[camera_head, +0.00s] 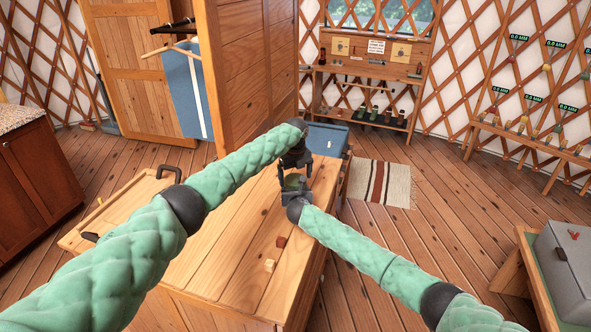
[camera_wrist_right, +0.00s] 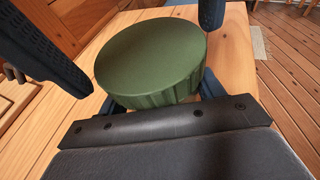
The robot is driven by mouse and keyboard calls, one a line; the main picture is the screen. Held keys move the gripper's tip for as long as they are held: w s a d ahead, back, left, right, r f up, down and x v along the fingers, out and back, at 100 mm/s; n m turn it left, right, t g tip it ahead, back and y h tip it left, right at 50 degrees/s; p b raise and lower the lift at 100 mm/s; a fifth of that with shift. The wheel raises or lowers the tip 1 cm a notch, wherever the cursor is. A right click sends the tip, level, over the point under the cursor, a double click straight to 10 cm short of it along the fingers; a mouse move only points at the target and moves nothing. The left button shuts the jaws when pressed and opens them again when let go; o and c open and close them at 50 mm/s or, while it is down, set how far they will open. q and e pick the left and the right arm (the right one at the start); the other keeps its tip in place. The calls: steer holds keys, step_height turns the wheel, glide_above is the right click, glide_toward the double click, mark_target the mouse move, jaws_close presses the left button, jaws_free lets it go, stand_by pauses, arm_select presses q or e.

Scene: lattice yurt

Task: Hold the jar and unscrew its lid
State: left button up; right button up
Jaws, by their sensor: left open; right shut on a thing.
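The jar stands on the wooden counter (camera_head: 224,241), and its green lid (camera_head: 292,182) shows small between my two grippers. In the right wrist view the ribbed green lid (camera_wrist_right: 150,58) is large and sits on the jar; the jar body is mostly hidden below it. My right gripper (camera_head: 295,196) is shut on the jar, below the lid. My left gripper (camera_head: 295,170) is open just above the jar, pointing down. Its dark fingers also show in the right wrist view, on either side of the lid and apart from it.
A wooden tray (camera_head: 125,205) is at the left. A blue bin (camera_head: 327,139) stands behind the counter. A striped rug (camera_head: 380,184) lies on the floor at right.

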arm_select(q)
steer(key=shift+f, duration=0.45)
steer(key=c, duration=1)
steer(key=shift+d+n, duration=0.1)
steer(key=shift+n, duration=1.6)
steer(key=o, duration=1.1)
steer(key=shift+c, duration=0.2)
steer(key=shift+r, duration=0.15)
